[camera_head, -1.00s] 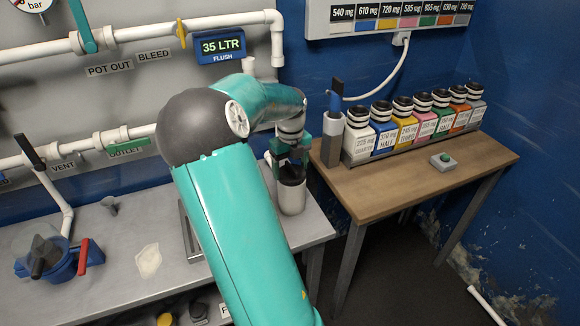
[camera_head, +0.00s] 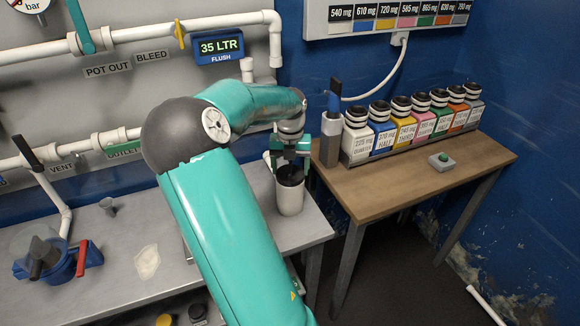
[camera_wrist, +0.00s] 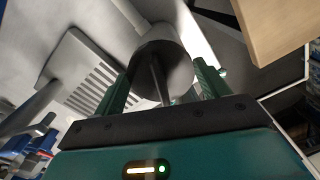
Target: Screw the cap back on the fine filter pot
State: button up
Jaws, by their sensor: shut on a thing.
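The fine filter pot appears to be the white cylinder (camera_head: 290,197) standing upright near the right end of the grey bench. My gripper (camera_head: 291,165) is directly above it, pointing down, with its green fingers either side of a dark cap (camera_head: 290,175) at the pot's mouth. In the wrist view my gripper (camera_wrist: 161,88) has its two fingers spread around the dark round cap (camera_wrist: 150,58), which has a raised bar across it. The pale pot body lies right behind the cap. The head view does not show whether the cap's thread is engaged or a gap remains.
White pipes (camera_head: 150,35) run behind the bench. A blue device (camera_head: 50,262) and a small grey cup (camera_head: 108,206) stand left.

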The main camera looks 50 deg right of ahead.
jog(key=m, duration=0.4)
jog(key=shift+m, duration=0.3)
jog(key=shift+s+f+m, duration=0.15)
jog(key=shift+s+m, duration=0.05)
jog(key=shift+m, duration=0.1)
jog(key=o, duration=1.2)
jog(key=shift+w, duration=0.1)
jog(key=shift+c, duration=0.2)
jog(key=shift+r, duration=0.2)
